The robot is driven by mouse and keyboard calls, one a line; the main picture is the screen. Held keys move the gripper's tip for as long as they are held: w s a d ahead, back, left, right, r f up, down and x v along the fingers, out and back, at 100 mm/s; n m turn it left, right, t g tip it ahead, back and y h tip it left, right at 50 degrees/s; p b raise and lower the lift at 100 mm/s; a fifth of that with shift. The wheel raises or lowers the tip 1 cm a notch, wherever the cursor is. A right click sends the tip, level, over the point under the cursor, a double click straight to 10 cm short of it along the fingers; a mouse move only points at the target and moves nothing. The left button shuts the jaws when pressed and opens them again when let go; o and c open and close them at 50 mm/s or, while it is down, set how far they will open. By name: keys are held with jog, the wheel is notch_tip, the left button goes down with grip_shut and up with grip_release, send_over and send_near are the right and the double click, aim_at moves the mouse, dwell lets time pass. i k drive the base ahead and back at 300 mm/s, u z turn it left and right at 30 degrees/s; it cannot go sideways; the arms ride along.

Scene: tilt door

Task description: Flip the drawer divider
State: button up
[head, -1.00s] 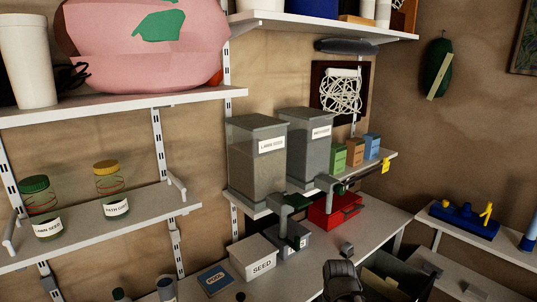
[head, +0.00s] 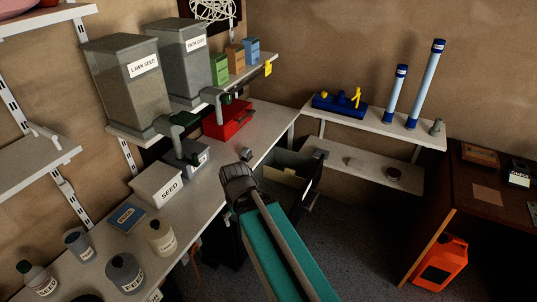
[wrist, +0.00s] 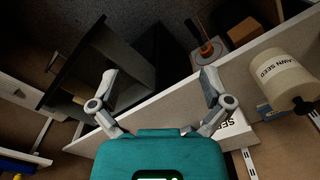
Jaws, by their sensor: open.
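An open dark drawer-like box (head: 308,192) juts out below the workbench in the head view, right of my gripper. A flat beige panel (head: 284,174) shows inside it; I cannot tell if this is the divider. In the wrist view a dark open box with panels (wrist: 125,50) lies ahead and left, partly behind the left finger. My gripper (wrist: 158,78) is open and empty, its two grey fingers spread wide. In the head view my gripper (head: 237,180) is at the bench's front edge, left of the box, and my teal arm link runs below it.
A red canister (head: 441,263) stands at right. Floor (head: 350,245) right of my arm is clear.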

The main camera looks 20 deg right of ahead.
aim_at(288, 177)
jog(key=z, duration=1.7)
jog(key=i, duration=0.8)
jog(key=u, duration=0.7)
